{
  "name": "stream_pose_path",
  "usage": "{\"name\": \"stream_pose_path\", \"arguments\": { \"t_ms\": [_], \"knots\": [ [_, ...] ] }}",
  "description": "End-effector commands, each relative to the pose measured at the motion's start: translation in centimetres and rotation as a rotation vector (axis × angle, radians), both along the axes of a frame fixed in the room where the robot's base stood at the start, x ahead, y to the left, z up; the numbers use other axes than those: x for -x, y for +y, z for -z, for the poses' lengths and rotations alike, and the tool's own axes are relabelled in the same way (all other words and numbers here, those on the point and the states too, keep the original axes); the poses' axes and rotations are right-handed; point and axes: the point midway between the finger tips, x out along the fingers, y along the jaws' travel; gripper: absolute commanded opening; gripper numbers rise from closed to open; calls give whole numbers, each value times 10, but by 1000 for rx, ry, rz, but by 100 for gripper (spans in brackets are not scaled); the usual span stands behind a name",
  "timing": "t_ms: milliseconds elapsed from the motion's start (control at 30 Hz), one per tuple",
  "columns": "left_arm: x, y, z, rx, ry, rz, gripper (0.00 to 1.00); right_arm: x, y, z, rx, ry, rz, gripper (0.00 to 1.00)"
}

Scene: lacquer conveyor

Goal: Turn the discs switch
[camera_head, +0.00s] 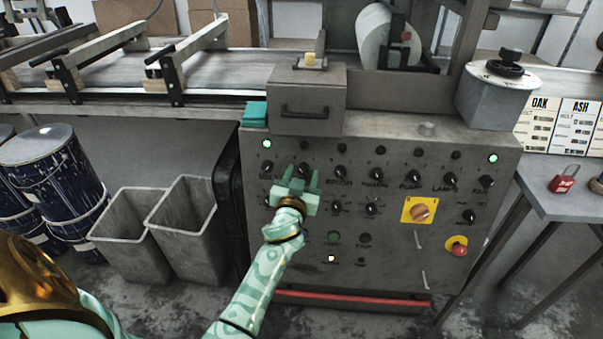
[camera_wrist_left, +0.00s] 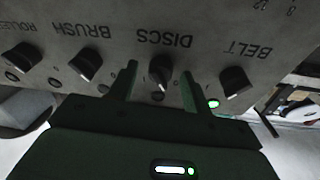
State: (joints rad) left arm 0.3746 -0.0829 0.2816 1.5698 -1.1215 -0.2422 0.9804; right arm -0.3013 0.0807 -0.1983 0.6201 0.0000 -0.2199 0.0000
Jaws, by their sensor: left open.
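The discs switch (camera_wrist_left: 160,72) is a dark knob with a pointer, below a DISCS label that reads upside down in the left wrist view. My left gripper (camera_wrist_left: 158,80) is open, with one finger on each side of this knob; contact cannot be told. In the head view my left gripper (camera_head: 303,178) is at the upper left of the grey control panel (camera_head: 390,255), and it partly covers the knob. My right gripper is not in view.
The belt knob (camera_wrist_left: 236,82) and brush knob (camera_wrist_left: 85,64) flank the discs switch. A grey box with a handle (camera_head: 306,105) stands on the panel's top. An orange rotary switch (camera_head: 421,210) and a red button (camera_head: 458,248) are at the panel's right. Grey bins (camera_head: 188,225) stand left.

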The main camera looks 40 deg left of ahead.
Motion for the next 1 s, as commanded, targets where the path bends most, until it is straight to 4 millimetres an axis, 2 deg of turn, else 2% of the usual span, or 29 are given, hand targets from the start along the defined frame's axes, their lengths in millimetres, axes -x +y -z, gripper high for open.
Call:
{"name": "stream_pose_path", "arguments": {
  "t_ms": [67,200,233,667,1000],
  "knots": [
    [0,0,0,0,0,0,46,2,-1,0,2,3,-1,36],
    [0,0,0,0,0,0,8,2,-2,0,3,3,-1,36],
    [0,0,0,0,0,0,5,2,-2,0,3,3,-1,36],
    [0,0,-2,-60,37,14,5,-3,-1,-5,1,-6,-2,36],
    [1,1,-5,-281,170,62,5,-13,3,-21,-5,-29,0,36]
  ]
}}
